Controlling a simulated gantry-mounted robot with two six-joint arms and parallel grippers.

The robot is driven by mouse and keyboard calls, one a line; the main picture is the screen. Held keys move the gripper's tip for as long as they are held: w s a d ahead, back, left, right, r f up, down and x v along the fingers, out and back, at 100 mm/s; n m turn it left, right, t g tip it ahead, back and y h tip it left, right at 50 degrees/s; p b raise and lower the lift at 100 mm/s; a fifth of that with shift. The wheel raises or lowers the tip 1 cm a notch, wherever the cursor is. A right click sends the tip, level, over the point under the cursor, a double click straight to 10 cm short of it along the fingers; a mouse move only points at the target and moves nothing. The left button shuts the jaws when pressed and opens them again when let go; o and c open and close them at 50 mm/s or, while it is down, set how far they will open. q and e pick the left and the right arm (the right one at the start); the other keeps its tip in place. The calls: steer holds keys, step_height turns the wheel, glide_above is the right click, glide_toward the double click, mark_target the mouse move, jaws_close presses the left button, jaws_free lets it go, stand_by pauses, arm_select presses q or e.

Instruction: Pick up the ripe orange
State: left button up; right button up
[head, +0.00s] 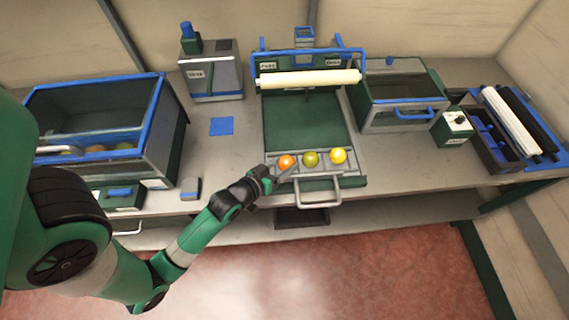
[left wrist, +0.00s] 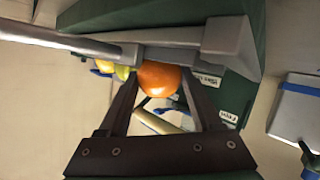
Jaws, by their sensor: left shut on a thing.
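The ripe orange (head: 286,161) is the leftmost of three fruits in a row on the grey holder at the front of the green tray. My left gripper (head: 279,168) reaches it from the front left, its fingers at the fruit. In the left wrist view the orange (left wrist: 158,78) sits between the two dark fingertips, which are shut on it. A greenish fruit (head: 310,159) is to its right, then a yellow fruit (head: 338,156). Whether the orange is lifted off the holder cannot be told. My right gripper is not in view.
The holder has a front handle (head: 316,195). A white roller (head: 309,78) spans the tray's back. A blue-edged glass bin (head: 160,105) with fruit inside stands at left. A lidded box (head: 395,112) and a small green device (head: 453,127) stand at right.

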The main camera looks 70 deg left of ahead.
arm_select(q)
step_height(320, 180, up, 3)
steer(key=shift+f+p, duration=0.15)
steer(key=shift+p, duration=0.55)
steer(key=w+d+r+p, duration=0.6)
steer(key=w+d+r, duration=0.3)
steer(key=w+r, duration=0.1)
steer(key=shift+w+d+p, duration=0.15)
steer(key=shift+d+p, duration=0.1)
steer(key=shift+p, duration=0.15)
steer(key=shift+f, duration=0.1)
